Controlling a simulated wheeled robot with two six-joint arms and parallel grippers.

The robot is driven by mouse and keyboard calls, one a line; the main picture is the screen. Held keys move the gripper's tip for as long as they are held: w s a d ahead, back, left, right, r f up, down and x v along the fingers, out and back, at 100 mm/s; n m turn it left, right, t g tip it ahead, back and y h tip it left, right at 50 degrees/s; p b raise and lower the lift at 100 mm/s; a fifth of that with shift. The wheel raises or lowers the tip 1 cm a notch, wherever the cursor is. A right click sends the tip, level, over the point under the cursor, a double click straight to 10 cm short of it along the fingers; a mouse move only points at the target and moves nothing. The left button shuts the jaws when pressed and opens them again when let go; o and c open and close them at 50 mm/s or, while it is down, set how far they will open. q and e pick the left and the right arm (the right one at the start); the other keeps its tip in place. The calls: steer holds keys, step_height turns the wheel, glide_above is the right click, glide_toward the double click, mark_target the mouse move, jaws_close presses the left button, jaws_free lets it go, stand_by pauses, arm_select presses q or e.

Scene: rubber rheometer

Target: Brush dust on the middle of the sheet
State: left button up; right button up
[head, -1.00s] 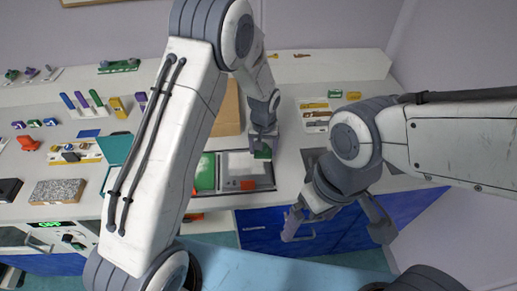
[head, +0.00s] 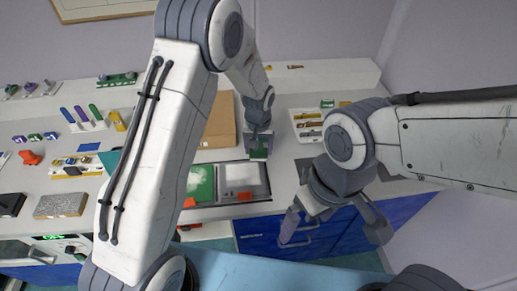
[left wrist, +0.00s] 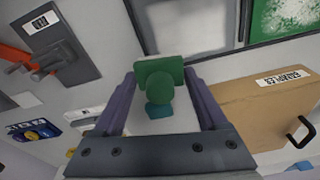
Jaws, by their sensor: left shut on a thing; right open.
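My left gripper (head: 258,134) is shut on a green brush-like tool (head: 259,149), held behind the right part of the tray. In the left wrist view the tool (left wrist: 160,85) shows a round knob and a flat green block between the fingers (left wrist: 160,100). The tray (head: 222,203) has a green panel with white marks (head: 200,184) on its left and a pale grey-white panel (head: 241,176) on its right. I cannot tell which one is the sheet. The green panel (left wrist: 285,15) also shows in the left wrist view. My right gripper (head: 335,232) is open and empty in front of the blue cabinet.
A brown box marked SAMPLES (left wrist: 265,110) stands beside my left gripper; it also shows in the head view (head: 219,125). A grey speckled block (head: 60,205) and several small tools occupy the counter's left.

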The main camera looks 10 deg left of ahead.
arm_select(q)
steer(key=shift+r+p, duration=1.2)
steer(key=shift+r, duration=0.3)
steer(key=shift+f, duration=0.1)
